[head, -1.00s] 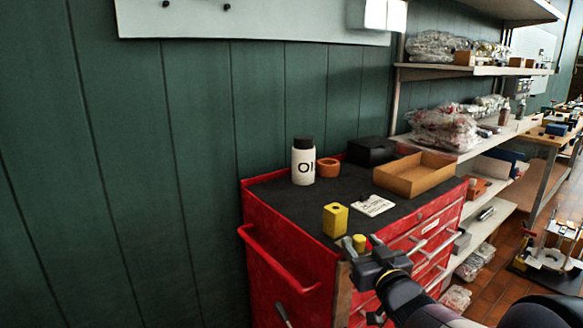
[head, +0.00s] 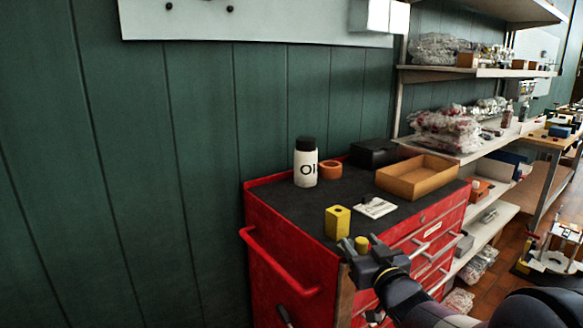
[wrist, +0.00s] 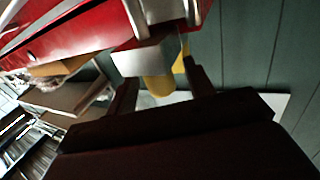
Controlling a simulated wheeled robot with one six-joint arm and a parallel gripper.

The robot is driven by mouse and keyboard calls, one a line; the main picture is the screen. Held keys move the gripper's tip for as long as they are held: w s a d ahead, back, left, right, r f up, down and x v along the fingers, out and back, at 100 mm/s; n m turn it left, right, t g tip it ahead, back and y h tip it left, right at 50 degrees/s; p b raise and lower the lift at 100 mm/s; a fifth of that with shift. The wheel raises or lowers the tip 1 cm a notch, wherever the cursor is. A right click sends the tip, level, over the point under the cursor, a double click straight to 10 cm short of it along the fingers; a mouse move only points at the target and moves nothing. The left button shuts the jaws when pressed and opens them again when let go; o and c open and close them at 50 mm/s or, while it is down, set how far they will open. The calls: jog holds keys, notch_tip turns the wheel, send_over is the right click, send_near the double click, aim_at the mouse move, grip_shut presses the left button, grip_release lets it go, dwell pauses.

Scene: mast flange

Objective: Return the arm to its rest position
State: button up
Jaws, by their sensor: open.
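My gripper (head: 360,242) is open at the front edge of the red tool cart (head: 283,262), at the lower middle of the head view. A small yellow cylinder (head: 362,244) shows between its fingers; I cannot tell whether they touch it. In the wrist view the dark fingers (wrist: 161,82) stand apart, with the yellow cylinder (wrist: 158,88) and a grey block (wrist: 145,60) showing between them. My arm reaches in from the lower right of the head view. A yellow block with a hole (head: 338,222) stands on the cart top just behind the gripper.
The cart's black top holds a white bottle (head: 305,165), an orange ring (head: 330,169), a white card (head: 376,208), an open tan box (head: 418,178) and a black box (head: 373,153). A red handle (head: 275,262) juts out left. Loaded shelves (head: 475,148) stand right; a green wall is behind.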

jog(key=v, duration=1)
jog(key=x, duration=0.9)
jog(key=shift+w+a, duration=0.1)
jog(key=shift+w, duration=0.15)
jog(key=shift+w+a+r+p, duration=0.1)
jog(key=shift+w+r+p, duration=0.3)
jog(key=shift+w, duration=0.15)
notch_tip(320, 180, up, 5)
jog(key=p, duration=0.4)
jog(key=shift+s+f, duration=0.1)
jog(key=shift+f, duration=0.05)
jog(key=shift+r+p, duration=0.6)
jog(key=shift+p, duration=0.2)
